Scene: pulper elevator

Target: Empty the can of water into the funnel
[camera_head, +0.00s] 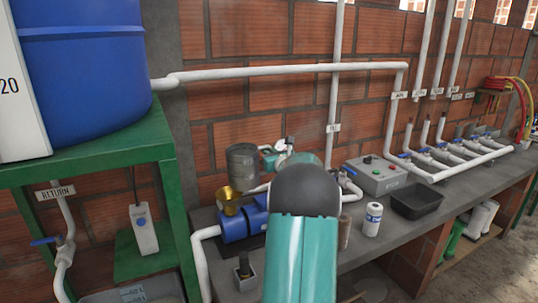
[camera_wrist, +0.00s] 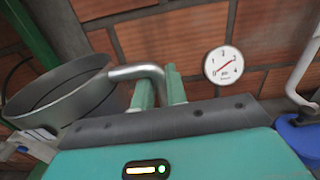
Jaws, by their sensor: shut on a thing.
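The grey metal can (camera_head: 242,165) is held in the air above the bench, looking upright in the head view. In the wrist view the can (camera_wrist: 62,95) is at the left, its open top showing a dark inside; I cannot make out the water. My gripper (camera_wrist: 160,90) is shut on the can's bent tube handle (camera_wrist: 140,72). In the head view my gripper (camera_head: 268,160) is right of the can, partly hidden by my arm. The brass funnel (camera_head: 230,197) is just below the can in the picture, above the blue pump (camera_head: 237,224).
A round gauge (camera_wrist: 223,66) is on the wall side. A green stand with a blue tank (camera_head: 85,60) is at the left. A grey control box (camera_head: 378,176), a white canister (camera_head: 373,219) and a black tray (camera_head: 417,202) stand on the bench at the right. White pipes run along the wall.

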